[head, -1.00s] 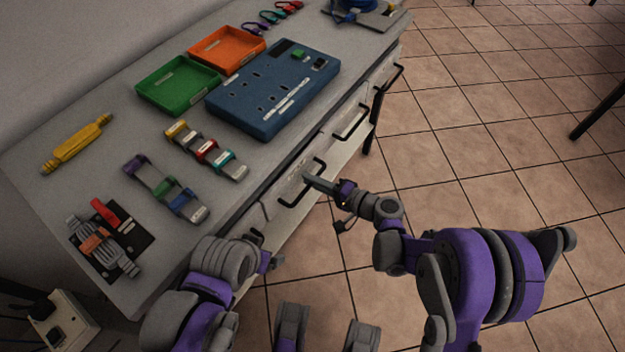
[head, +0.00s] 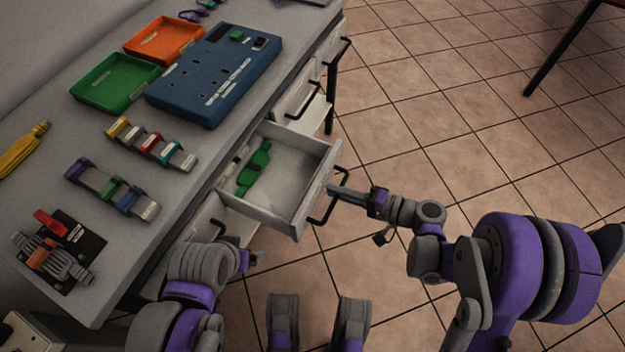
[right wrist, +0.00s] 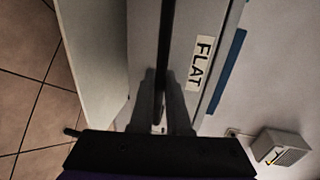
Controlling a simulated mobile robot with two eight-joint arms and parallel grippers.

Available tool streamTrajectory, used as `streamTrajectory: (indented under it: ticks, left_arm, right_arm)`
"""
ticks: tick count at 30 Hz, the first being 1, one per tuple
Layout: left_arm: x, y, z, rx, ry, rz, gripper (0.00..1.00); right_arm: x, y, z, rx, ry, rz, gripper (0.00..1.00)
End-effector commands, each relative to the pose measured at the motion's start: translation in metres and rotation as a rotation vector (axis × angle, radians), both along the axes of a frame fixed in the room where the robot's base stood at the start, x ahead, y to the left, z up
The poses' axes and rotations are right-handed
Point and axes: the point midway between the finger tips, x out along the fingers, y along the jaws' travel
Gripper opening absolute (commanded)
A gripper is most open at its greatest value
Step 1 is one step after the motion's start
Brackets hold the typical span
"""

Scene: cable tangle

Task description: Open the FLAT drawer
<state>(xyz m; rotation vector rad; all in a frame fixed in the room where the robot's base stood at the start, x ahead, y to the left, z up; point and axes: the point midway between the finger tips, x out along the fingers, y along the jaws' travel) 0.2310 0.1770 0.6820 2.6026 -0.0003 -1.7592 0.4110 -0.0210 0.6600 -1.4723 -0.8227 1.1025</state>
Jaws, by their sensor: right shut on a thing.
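The FLAT drawer (head: 300,166) stands pulled out from the table front in the head view, its inside showing. Its label FLAT (right wrist: 201,62) is readable on the front in the right wrist view. My right gripper (head: 336,190) is shut on the drawer's dark bar handle (head: 324,207). In the right wrist view its two fingers (right wrist: 162,100) lie on either side of the handle bar. A green tool-like item (head: 254,168) lies in the drawer toward its left side. My left gripper (head: 258,258) is low, near the table's front; its jaws are too small to read.
Other drawers with dark handles (head: 302,107) line the table front. On the table are a blue panel (head: 190,92), a green tray (head: 90,95), an orange tray (head: 140,50) and coloured clips (head: 150,147).

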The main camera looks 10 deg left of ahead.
Motion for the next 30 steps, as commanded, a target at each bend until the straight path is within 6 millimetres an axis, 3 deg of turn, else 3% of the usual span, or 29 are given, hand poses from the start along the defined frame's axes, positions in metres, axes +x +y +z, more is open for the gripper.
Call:
streamTrajectory:
  ticks: [3, 12, 27, 28, 30]
  left_arm:
    - [0.0, 0.0, -0.003, 0.0, 0.001, 0.0, 0.89]
    - [0.001, 0.0, -0.005, 0.0, 0.001, 0.0, 0.89]
    - [0.001, 0.0, -0.005, 0.0, 0.001, 0.0, 0.89]
    - [0.001, 0.0, -0.005, 0.0, 0.001, 0.0, 0.89]
    - [0.001, 0.0, -0.005, 0.0, 0.002, 0.0, 0.89]
  right_arm:
    - [-0.007, -0.025, -0.001, -0.002, -0.001, -0.007, 0.0]
    - [-0.019, -0.057, 0.0, -0.001, 0.0, -0.005, 0.0]
    - [-0.022, -0.062, 0.0, 0.0, -0.001, -0.003, 0.0]
    - [-0.022, -0.062, 0.0, 0.0, -0.001, -0.003, 0.18]
    - [-0.022, -0.062, 0.0, 0.0, 0.0, -0.002, 0.31]
